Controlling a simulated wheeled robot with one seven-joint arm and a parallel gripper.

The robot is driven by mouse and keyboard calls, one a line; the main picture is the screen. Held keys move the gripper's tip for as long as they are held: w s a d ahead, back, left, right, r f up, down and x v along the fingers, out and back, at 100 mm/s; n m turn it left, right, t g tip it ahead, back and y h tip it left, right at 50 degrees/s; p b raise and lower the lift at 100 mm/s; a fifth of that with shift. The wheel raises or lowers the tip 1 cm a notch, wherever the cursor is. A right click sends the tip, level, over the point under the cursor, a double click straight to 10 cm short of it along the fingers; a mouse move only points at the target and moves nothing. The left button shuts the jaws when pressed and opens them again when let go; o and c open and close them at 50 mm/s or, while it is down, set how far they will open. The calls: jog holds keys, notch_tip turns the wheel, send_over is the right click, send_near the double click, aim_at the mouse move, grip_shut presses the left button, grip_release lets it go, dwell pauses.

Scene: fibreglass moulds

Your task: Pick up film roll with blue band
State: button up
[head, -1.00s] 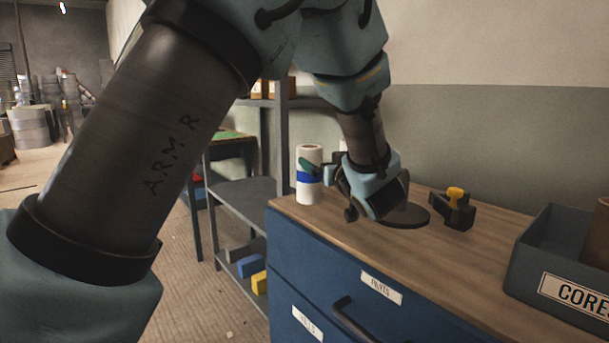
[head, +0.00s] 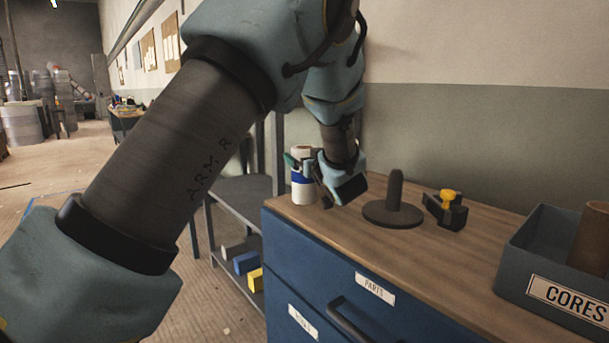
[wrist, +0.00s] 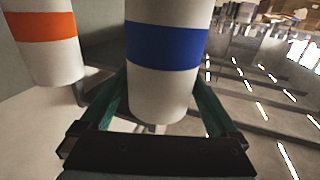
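The film roll with the blue band (head: 298,192) is a white upright cylinder at the left back corner of the cabinet top. In the wrist view the blue-banded roll (wrist: 162,85) fills the upper middle. My gripper (head: 300,163) is at its upper part in the head view, partly covering it. In the wrist view the green fingers of my gripper (wrist: 160,100) stand wide apart, one on each side of the roll's near end. I cannot make out whether they touch it. A second white roll, with an orange band (wrist: 42,40), stands to the left in the wrist view.
On the wooden cabinet top (head: 345,228) are a dark round stand with a post (head: 394,205), a black tool with a yellow knob (head: 446,205), and a grey CORES bin (head: 540,265). A grey shelf (head: 245,188) stands left of the cabinet.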

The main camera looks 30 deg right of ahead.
grip_shut()
dwell(0.6)
